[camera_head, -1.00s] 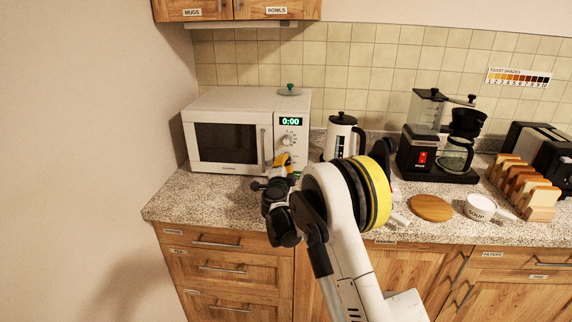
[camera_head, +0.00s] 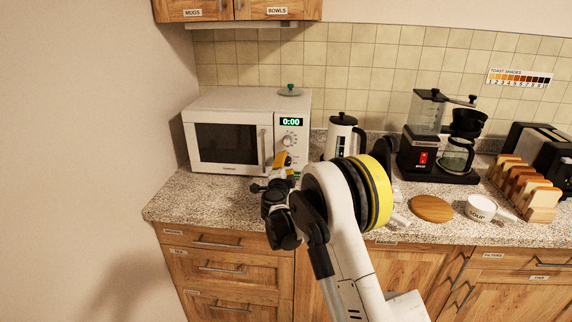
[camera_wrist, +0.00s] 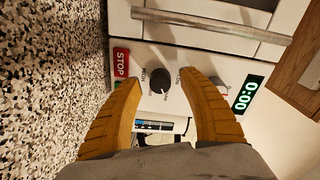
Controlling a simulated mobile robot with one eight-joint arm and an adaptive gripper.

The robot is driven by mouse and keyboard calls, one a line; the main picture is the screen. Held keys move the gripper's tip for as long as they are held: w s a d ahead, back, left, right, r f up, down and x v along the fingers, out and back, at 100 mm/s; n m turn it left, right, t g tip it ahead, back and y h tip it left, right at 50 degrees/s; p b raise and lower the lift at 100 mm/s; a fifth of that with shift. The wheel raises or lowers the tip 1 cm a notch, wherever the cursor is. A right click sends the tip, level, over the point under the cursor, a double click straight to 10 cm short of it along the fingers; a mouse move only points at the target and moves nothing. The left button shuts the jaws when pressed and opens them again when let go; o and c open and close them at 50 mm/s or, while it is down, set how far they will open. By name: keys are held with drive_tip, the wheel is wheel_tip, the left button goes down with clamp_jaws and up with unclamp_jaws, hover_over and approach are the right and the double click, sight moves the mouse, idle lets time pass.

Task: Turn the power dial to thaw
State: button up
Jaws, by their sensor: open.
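The white microwave (camera_head: 204,112) stands at the left of the counter with its door shut. Its green display (camera_head: 291,121) reads 0:00 and shows in the wrist view (camera_wrist: 247,93). A round dial (camera_head: 289,140) sits below the display. In the wrist view, a dark dial (camera_wrist: 155,80) with small lettering around it sits near the red STOP label (camera_wrist: 121,62); it appears to be the power dial. Its setting is too small to read. My gripper (camera_head: 281,157) is open in front of the panel's lower part. Its yellow fingertips (camera_wrist: 160,78) appear either side of the dark dial; contact is unclear.
A white kettle (camera_head: 340,135) stands right of the microwave. A coffee maker (camera_head: 418,153), wooden disc (camera_head: 431,208), white cup (camera_head: 480,207) and toast rack (camera_head: 540,205) are farther right. The counter (camera_head: 195,200) before the microwave is clear. The microwave's door handle (camera_wrist: 205,24) runs beside the panel.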

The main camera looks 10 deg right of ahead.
drive_tip(key=v, duration=1.1)
drive_tip(key=shift+s, duration=0.1)
drive_tip(key=s+a+r+n+t+y, duration=0.1)
drive_tip(key=s+a+r+n+y, duration=0.15)
drive_tip(key=r, duration=0.45)
drive_tip(key=s+a+r+n+t+y, duration=0.1)
drive_tip(key=r+n+y, duration=0.25)
drive_tip(key=r, duration=0.35)
drive_tip(key=s+a+r+n+g+y, duration=0.2)
drive_tip(key=s+a+r+n+y, duration=0.15)
drive_tip(key=s+n, duration=0.45)
drive_tip(key=s+d+f+n+g+h, duration=0.1)
drive_tip(key=s+d+f+g, duration=0.2)
drive_tip(key=s, duration=0.7)
drive_tip(key=s+d+f+n+g+h, duration=0.1)
drive_tip(key=s+d+f+g, duration=0.2)
drive_tip(key=s+f, duration=0.3)
drive_tip(key=s+d+f+n+g+h, duration=0.1)
drive_tip(key=s+d+f, duration=0.4)
drive_tip(key=s, duration=1)
drive_tip(key=n+g, duration=0.1)
drive_tip(key=g, duration=0.1)
drive_tip(key=shift+s+d+g+h, duration=0.15)
drive_tip(key=shift+g+h, duration=0.15)
drive_tip(key=shift+h, duration=0.05)
